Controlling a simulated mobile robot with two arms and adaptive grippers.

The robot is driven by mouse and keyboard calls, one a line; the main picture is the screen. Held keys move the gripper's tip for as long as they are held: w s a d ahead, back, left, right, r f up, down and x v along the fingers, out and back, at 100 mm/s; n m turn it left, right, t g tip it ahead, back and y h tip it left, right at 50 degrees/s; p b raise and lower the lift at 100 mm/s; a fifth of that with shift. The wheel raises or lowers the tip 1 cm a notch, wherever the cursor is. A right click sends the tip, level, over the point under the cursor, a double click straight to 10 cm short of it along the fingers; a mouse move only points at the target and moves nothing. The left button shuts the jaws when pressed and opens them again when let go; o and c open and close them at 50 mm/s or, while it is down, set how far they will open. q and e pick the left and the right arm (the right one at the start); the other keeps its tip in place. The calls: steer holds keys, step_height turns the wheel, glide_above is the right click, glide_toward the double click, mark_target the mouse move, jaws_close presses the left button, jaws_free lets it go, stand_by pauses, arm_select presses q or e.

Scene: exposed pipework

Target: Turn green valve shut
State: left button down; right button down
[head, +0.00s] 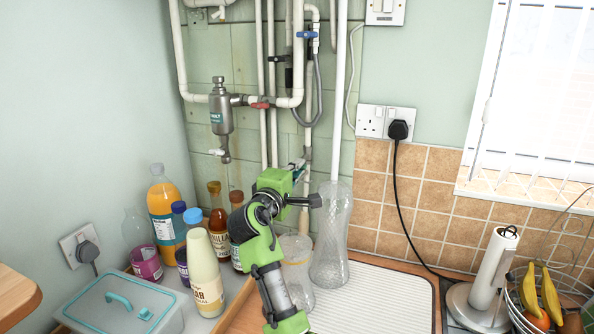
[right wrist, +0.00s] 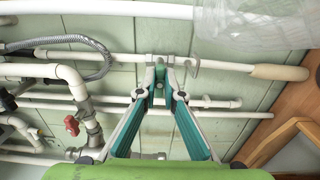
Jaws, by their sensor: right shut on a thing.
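My right arm's green gripper reaches from the front to a thin upright pipe on the tiled wall, with its fingertips (head: 301,168) at the pipe above the clear vase. In the right wrist view the two teal-and-grey fingers (right wrist: 160,82) come together at a grey valve fitting (right wrist: 152,59) on the pipe. They are shut on the green valve's handle, which is mostly hidden between them. Its exact angle to the pipe cannot be made out. My left gripper is not in view.
A tall clear vase (head: 331,235) stands close right of the gripper. Several bottles, including an orange juice bottle (head: 166,212), crowd the left. A blue valve handle (head: 307,35) and a red valve handle (head: 260,105) sit higher up. The draining board (head: 385,300) is mostly clear.

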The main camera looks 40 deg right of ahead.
steer(key=shift+f, duration=0.1)
steer(key=c, duration=2.2)
jaws_free()
steer(key=shift+o, duration=0.2)
steer(key=v, duration=1.2)
